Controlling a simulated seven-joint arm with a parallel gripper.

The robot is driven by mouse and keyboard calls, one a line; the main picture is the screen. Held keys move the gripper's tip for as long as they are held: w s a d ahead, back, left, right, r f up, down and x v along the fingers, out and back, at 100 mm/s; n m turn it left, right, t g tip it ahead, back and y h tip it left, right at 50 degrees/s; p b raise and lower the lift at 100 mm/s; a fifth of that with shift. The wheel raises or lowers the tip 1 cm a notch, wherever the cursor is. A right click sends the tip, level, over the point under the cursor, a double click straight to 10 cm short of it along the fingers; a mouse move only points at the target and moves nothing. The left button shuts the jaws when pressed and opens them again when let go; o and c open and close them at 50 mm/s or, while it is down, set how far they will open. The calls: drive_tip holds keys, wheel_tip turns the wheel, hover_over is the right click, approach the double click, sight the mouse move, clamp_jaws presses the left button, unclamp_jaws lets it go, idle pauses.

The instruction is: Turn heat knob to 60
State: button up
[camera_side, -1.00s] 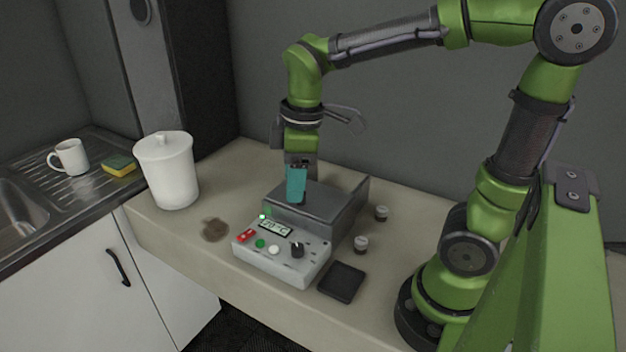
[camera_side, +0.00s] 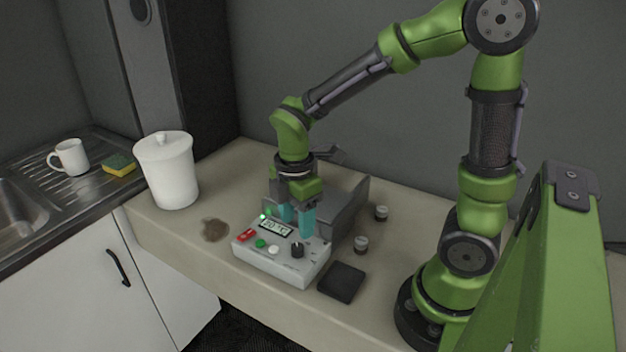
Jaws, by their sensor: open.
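The grey device (camera_side: 290,270) stands on the counter. Its sloped front panel carries a lit display (camera_side: 276,228) that seems to read 20 °C. A black knob (camera_side: 297,250) sits at the right of the panel, with small marks around it. My gripper (camera_side: 296,228) points down over the device, just behind the knob and the display. Its two teal fingers are apart and hold nothing. The fingertips are close to the top edge of the panel; I cannot tell whether they touch it. The gripper hides part of the device's grey top.
A red switch (camera_side: 246,235), a green button (camera_side: 260,243) and a white button (camera_side: 273,250) sit left of the knob. A black pad (camera_side: 341,282) and two small jars (camera_side: 361,243) lie to the right. A white lidded canister (camera_side: 168,172) and a brown stain (camera_side: 215,230) are left.

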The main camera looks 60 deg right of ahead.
sight(297, 246)
wheel_tip(297, 246, down, 6)
drive_tip(key=shift+f, duration=0.15)
drive_tip(key=shift+c, duration=0.2)
clamp_jaws()
